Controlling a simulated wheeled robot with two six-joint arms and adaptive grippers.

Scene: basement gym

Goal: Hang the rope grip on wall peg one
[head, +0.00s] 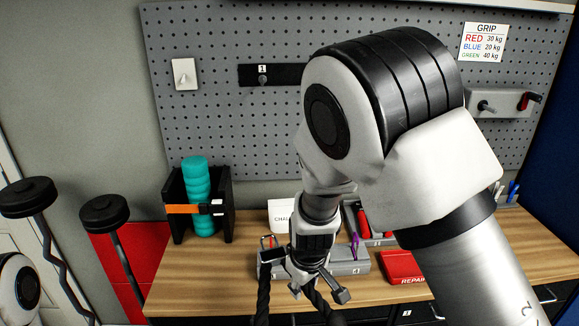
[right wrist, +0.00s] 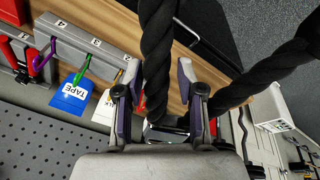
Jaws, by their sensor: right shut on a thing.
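Wall peg one (head: 262,79) is a short knob on a black plate marked 1, high on the grey pegboard; nothing hangs on it. My right gripper (head: 318,290) is well below and a little right of the peg, in front of the bench. It is shut on the rope grip (head: 263,298), whose two thick black strands hang down past the picture's lower edge. In the right wrist view the rope grip (right wrist: 156,55) runs out from between the fingers of the right gripper (right wrist: 162,98); the held part is partly hidden. My left gripper is not in view.
A wooden bench (head: 180,285) runs below the pegboard (head: 220,130). On it stand a black holder (head: 174,215) with a teal roller (head: 197,185), a grey numbered rack (head: 350,262) and a red REPAIR box (head: 402,267). My right arm covers much of the right side.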

